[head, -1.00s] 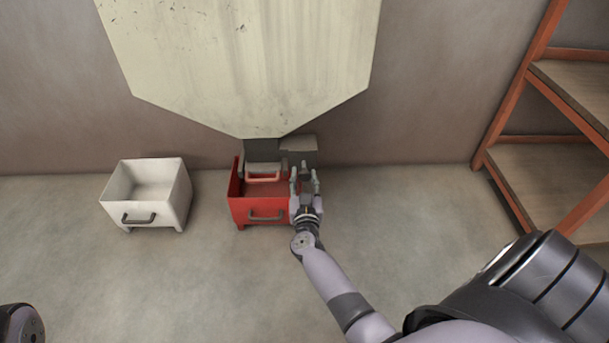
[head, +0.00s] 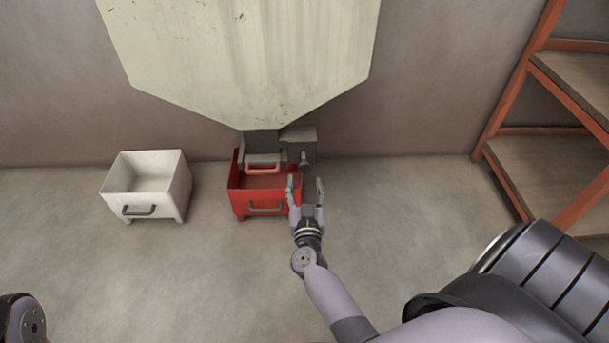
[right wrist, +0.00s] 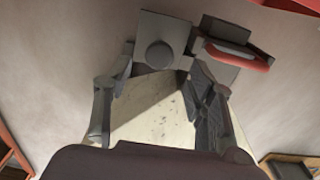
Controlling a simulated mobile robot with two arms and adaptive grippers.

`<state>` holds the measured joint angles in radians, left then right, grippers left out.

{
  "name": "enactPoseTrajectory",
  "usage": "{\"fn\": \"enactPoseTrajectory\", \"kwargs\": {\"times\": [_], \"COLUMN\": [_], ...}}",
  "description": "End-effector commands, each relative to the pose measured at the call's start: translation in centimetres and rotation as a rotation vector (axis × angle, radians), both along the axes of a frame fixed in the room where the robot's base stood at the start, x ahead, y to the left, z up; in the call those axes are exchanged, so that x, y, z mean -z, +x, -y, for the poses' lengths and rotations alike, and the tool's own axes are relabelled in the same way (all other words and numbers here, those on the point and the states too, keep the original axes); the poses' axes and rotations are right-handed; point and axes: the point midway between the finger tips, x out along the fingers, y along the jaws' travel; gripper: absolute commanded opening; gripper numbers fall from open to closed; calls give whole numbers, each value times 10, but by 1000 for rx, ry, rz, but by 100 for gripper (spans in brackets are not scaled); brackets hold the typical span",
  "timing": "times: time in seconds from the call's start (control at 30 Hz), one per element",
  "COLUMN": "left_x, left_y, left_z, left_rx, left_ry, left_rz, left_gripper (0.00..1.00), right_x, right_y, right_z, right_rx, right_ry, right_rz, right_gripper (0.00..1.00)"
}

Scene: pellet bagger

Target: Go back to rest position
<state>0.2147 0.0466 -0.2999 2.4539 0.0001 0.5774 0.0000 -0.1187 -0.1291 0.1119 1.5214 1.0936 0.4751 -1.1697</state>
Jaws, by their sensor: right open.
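My right gripper (head: 306,191) is open and empty in the head view, at the right edge of the red bin (head: 262,207). It also shows in the right wrist view (right wrist: 160,105), its two fingers spread apart. Beyond it is the grey outlet block (head: 300,143) under the hopper, with a small round knob (head: 305,161) apart from the fingers. The knob faces the camera in the right wrist view (right wrist: 160,54). A red handle (head: 264,169) shows at the outlet, and also in the right wrist view (right wrist: 238,55). My left gripper is not in view.
The pale hopper (head: 245,60) hangs against the wall above the red bin. A white bin (head: 150,190) stands on the floor to the left. An orange-framed shelf (head: 540,150) stands at the right. The floor (head: 210,270) in front of the bins is clear.

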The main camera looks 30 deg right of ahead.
Motion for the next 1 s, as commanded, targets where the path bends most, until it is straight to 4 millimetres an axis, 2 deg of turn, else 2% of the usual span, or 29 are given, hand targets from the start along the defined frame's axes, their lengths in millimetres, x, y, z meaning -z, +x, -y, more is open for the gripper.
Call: {"fn": "enactPoseTrajectory", "kwargs": {"times": [0.13,0.63,0.73,0.77,0.87,0.97,1.0], "left_x": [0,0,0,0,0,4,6], "left_y": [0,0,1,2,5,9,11], "left_z": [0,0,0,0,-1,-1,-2], "left_rx": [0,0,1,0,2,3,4], "left_ry": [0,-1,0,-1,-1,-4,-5], "left_rz": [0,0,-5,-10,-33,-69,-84], "left_gripper": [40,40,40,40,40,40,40], "right_x": [0,-1,-10,-18,-61,-129,-160], "right_y": [-9,-9,-9,-9,-10,-16,-21], "right_z": [-5,-6,-6,-6,-10,-21,-28], "right_rx": [1,1,-1,-3,-17,-51,-71], "right_ry": [2,0,-6,-11,-40,-77,-91], "right_rz": [1,1,19,33,123,275,345], "right_gripper": [51,51,51,51,51,51,51]}}
